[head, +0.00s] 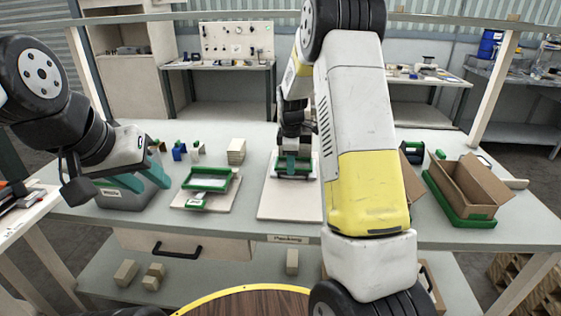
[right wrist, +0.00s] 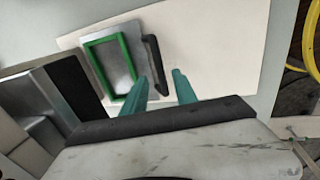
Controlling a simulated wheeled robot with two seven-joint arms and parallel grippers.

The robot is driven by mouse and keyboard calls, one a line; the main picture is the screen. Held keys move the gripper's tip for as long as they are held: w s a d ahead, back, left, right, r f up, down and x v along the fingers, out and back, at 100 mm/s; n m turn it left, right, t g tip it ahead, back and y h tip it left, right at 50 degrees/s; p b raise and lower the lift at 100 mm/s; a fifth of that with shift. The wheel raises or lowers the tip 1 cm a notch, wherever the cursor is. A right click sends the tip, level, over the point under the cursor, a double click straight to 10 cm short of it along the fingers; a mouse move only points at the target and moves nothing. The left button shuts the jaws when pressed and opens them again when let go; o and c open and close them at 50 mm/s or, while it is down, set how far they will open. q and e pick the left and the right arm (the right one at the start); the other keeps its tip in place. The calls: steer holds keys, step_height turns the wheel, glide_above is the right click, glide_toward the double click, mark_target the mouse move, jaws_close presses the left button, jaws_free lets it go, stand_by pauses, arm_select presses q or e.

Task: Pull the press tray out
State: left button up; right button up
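The press tray (right wrist: 128,47) is a grey metal plate with a green rectangular frame and a dark bar handle (right wrist: 155,62) along one side. It lies over a pale board in the right wrist view. My right gripper (right wrist: 160,75) is open, its two teal fingers apart, with the handle just beyond and between the tips. I cannot tell whether they touch. In the head view my right gripper (head: 292,166) is small and partly hidden by my arm. My left gripper (head: 143,182) is open and empty at the left, over a grey bin (head: 130,201).
A green-framed fixture (head: 207,180) sits on a board left of the centre. A cardboard box (head: 470,184) stands in a green tray (head: 440,203) at the right. A drawer with a black handle (head: 177,250) is under the table.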

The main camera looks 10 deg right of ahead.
steer(key=shift+w+d+f, duration=0.1)
steer(key=shift+w+f, duration=0.1)
steer(key=shift+f, duration=1.05)
jaws_close()
stand_by(0.5)
